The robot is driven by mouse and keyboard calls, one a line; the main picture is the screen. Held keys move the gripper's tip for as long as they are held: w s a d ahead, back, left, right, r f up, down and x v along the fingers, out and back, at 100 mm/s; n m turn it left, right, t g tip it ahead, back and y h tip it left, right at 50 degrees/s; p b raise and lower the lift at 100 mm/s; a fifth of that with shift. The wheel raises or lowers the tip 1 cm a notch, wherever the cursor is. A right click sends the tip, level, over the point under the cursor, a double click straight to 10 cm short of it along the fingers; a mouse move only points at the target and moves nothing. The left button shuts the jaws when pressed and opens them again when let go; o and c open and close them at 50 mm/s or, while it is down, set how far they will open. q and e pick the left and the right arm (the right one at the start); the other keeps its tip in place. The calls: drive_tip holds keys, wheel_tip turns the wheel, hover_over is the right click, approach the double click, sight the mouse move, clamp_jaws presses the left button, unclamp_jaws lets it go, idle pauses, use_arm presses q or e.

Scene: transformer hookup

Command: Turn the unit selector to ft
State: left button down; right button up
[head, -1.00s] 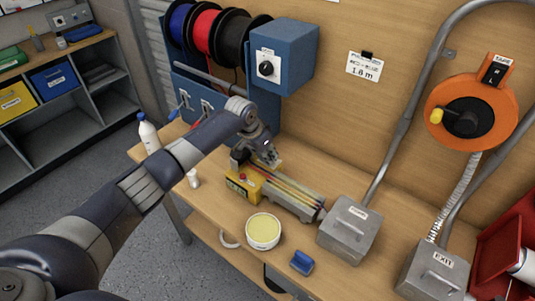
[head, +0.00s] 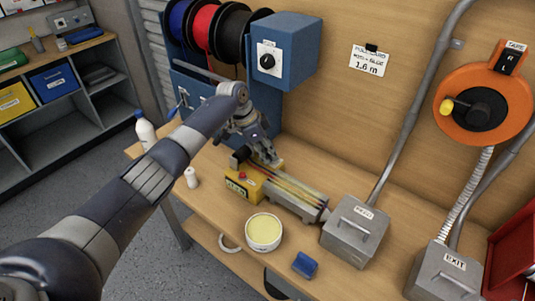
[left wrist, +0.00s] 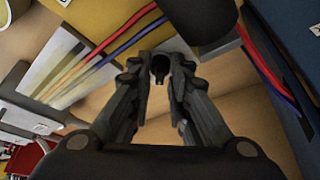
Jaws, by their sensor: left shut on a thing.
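A yellow measuring unit (head: 243,186) with a red button and a small display stands on the bench, with coloured wires running along a grey tray to its right. My left gripper (head: 268,157) is low at the unit's far side, tilted down. In the left wrist view its fingertips (left wrist: 160,72) are closed around a small dark peg-like part (left wrist: 160,68). I cannot tell if this part is the unit selector, and no ft marking is readable. A black knob (head: 267,61) on a white plate shows on the blue box. My right gripper is not in view.
Wire spools (head: 202,40) and the blue box (head: 290,48) stand behind. A round tub (head: 263,232), a blue block (head: 305,264) and two grey lidded boxes (head: 354,230) are on the bench. An orange reel (head: 483,108) hangs at right. A white bottle (head: 145,130) stands at left.

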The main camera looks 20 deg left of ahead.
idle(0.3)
use_arm(q)
drive_tip(key=c, duration=1.5)
unclamp_jaws()
drive_tip(key=shift+c, duration=0.2)
drive_tip(key=v, duration=1.2)
